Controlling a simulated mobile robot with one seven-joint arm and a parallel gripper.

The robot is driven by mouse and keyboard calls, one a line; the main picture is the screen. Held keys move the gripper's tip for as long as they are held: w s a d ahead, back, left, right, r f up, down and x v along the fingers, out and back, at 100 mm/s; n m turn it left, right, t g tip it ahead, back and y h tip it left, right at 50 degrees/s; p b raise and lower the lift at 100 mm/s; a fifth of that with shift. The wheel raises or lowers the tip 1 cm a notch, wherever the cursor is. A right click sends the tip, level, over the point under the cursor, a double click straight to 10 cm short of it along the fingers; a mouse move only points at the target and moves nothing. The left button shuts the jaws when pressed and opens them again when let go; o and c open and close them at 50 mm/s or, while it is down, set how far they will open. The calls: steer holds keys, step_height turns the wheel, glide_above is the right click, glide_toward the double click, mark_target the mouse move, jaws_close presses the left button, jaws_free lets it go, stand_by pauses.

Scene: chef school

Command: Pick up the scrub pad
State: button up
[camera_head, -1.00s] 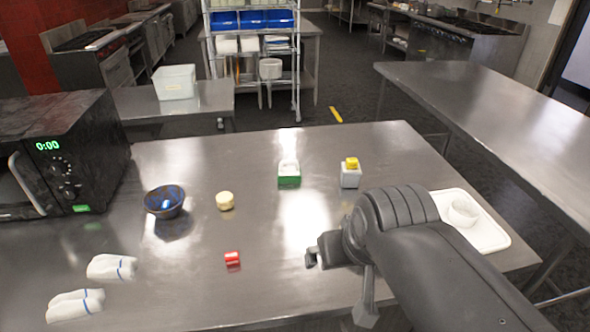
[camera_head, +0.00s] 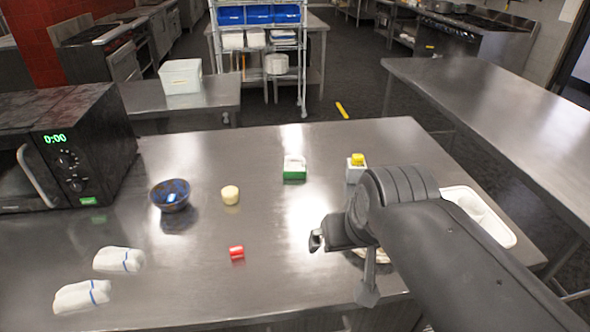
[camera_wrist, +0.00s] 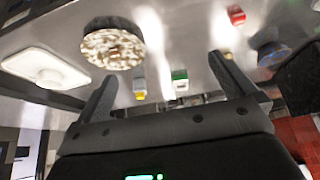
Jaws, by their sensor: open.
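No object is plainly recognisable as the scrub pad. A small green-and-white block (camera_head: 294,169) stands mid-table and may be it; it also shows in the wrist view (camera_wrist: 180,76). My gripper (camera_head: 316,241) is above the table, nearer the front and right of this block. In the wrist view my gripper (camera_wrist: 164,67) has its fingers wide apart, with nothing between them. A round, mottled brown-and-white item (camera_wrist: 113,45) lies near one finger; my arm mostly hides it in the head view.
A red block (camera_head: 237,252), cream cylinder (camera_head: 230,195), blue bowl (camera_head: 170,196) and folded white cloths (camera_head: 118,260) lie to the left. A yellow-topped white container (camera_head: 356,168) and white tray (camera_head: 508,236) are right. A microwave (camera_head: 75,160) stands far left.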

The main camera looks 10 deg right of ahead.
steer(key=w+r, duration=0.3)
steer(key=w, duration=0.8)
steer(key=m+g, duration=0.1)
steer(key=m, duration=0.1)
glide_above(295, 166)
steer(key=s, duration=0.4)
step_height(295, 166, down, 14)
steer(key=shift+h, duration=0.3)
steer(key=x, duration=0.6)
steer(key=shift+a, duration=0.1)
steer(key=x, duration=0.5)
steer(key=shift+a+f, duration=0.15)
steer(key=shift+a, duration=0.1)
steer(key=c, duration=1)
